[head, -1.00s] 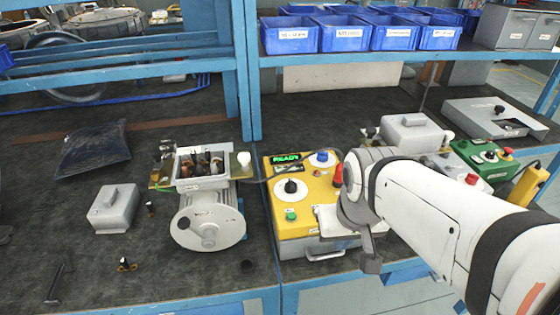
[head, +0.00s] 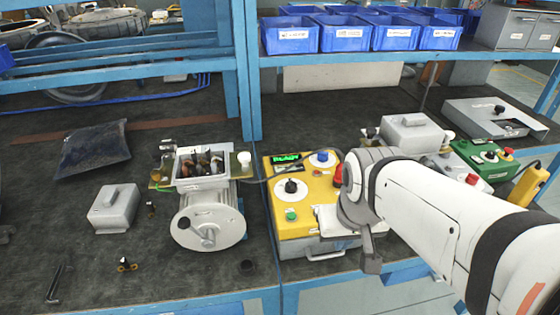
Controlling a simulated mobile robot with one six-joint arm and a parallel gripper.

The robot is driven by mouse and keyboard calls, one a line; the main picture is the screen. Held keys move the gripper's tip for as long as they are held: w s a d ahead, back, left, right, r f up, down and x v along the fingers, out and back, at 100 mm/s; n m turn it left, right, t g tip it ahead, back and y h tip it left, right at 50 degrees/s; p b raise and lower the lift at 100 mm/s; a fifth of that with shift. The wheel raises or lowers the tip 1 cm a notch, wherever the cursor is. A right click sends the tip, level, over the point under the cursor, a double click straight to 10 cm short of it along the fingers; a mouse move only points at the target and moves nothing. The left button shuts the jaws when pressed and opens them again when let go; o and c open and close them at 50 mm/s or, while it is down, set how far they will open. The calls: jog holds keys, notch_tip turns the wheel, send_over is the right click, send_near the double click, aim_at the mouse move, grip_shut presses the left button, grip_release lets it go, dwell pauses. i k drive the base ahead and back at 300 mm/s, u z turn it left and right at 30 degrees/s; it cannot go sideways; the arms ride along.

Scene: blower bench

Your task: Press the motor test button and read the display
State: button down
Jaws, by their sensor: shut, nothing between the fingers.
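The yellow test box (head: 306,234) stands on the bench right of the middle post. Its small display (head: 287,160) is lit with green letters that seem to read READY. Its top carries a black knob (head: 291,188), a blue knob (head: 321,158), a green button (head: 291,215) and a red button (head: 337,176) partly behind my arm. I cannot read which one is labelled motor test. My gripper (head: 371,263) is shut and empty. It hangs at the box's front right, to the right of the green button and apart from it.
An opened grey motor (head: 208,228) stands left of the box, with a cable between them. A grey cover (head: 114,208) and a dark bag (head: 93,148) lie further left. A green box (head: 486,158) stands on the right. Blue bins (head: 345,34) fill the shelf above.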

aim_at(292, 216)
jog(key=z, duration=1.75)
jog(key=k, duration=1.45)
jog(key=u, duration=1.7)
jog(key=i, duration=1)
jog(key=u, duration=0.05)
